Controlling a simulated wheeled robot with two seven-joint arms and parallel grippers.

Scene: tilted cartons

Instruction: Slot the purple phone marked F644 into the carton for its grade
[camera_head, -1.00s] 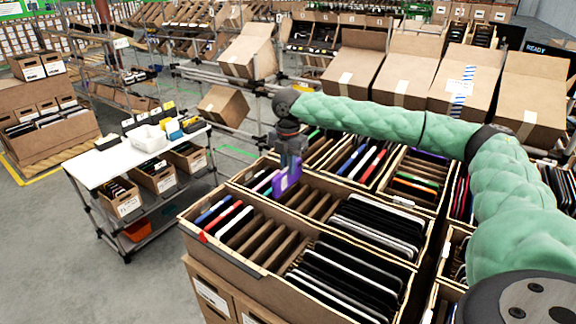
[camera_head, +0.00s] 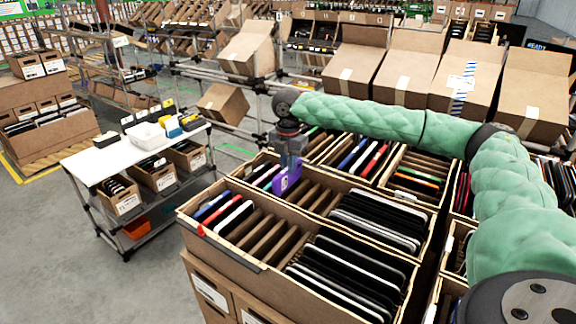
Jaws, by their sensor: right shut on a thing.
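My right gripper (camera_head: 290,152) points down and is shut on the purple phone (camera_head: 287,178). The phone is upright, at the left part of the second carton (camera_head: 428,241), beside dark and pink phones. Its lower edge is low among the slots; I cannot tell how deep it sits. The marking on it is too small to read. The front carton (camera_head: 222,252) holds blue, red, white and several black phones with empty slots between. My left gripper is not in view.
Further cartons of phones, such as one with green and orange edges (camera_head: 418,180), stand behind. A white table (camera_head: 100,160) with a white bin (camera_head: 149,136) is at the left. Big tilted cartons (camera_head: 415,70) line the back. Grey floor is clear at lower left.

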